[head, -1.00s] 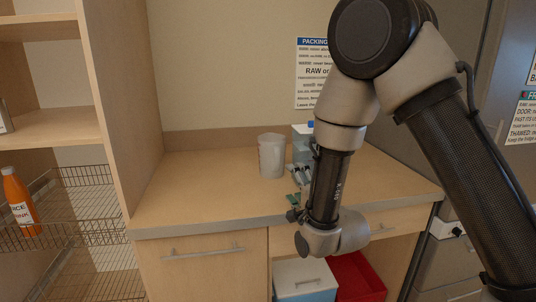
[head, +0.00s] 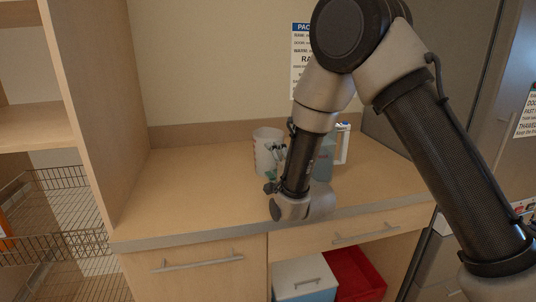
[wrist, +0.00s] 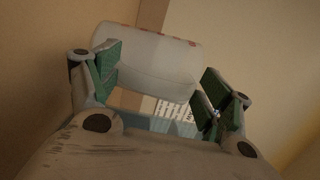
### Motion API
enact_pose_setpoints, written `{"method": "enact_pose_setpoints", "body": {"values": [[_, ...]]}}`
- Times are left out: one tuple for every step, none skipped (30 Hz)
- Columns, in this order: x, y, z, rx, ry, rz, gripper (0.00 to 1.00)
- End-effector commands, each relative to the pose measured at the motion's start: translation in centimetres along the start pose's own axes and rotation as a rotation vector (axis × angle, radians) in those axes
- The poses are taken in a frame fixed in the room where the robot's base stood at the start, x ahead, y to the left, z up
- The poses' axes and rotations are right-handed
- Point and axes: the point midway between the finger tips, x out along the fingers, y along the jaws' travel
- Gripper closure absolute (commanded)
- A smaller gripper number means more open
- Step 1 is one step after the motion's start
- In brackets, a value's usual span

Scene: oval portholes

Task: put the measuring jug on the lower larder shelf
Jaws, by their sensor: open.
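The measuring jug (head: 266,150), a whitish translucent cup with red marks, stands upright on the wooden counter (head: 190,190). In the wrist view the jug (wrist: 150,62) lies between and beyond the green finger pads. My gripper (head: 276,158) is open, low over the counter and right in front of the jug, hiding part of its right side. I cannot tell whether a finger touches it. The larder stands at the left; a wooden larder shelf (head: 30,127) shows there, above wire baskets, with its front part bare.
A grey-blue container with a white handle (head: 342,145) stands right of the jug, partly behind my arm. The larder's side panel (head: 90,110) rises between counter and shelves. A wire basket (head: 75,242) sits below the shelf. The counter's left part is clear.

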Motion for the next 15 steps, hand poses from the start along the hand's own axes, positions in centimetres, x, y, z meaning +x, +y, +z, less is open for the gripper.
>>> {"method": "enact_pose_setpoints", "body": {"values": [[0.50,-0.01,-0.02,0.000,0.001,0.000,0.21],[0.67,0.01,-0.01,0.000,0.000,0.001,0.21],[0.80,0.03,0.00,-0.001,0.000,0.001,0.21],[0.86,0.04,0.00,-0.001,0.000,0.002,0.21],[0.87,0.04,0.01,-0.001,0.000,0.002,0.21],[0.87,0.04,0.01,-0.001,0.000,0.002,0.21],[0.86,0.03,0.02,-0.001,-0.001,0.002,0.21],[0.85,0.03,0.01,-0.001,-0.001,0.002,0.21],[0.85,0.03,0.02,-0.001,-0.001,0.002,0.21],[0.85,0.03,0.02,-0.001,-0.001,0.002,0.26],[0.84,0.02,0.02,-0.001,-0.001,0.001,0.32],[0.84,0.02,0.02,-0.001,-0.001,0.001,0.39],[0.84,0.02,0.02,-0.001,-0.001,0.001,0.44],[0.84,0.02,0.02,-0.001,-0.001,0.001,0.50],[0.83,0.02,0.02,-0.001,-0.001,0.001,0.57]]}}
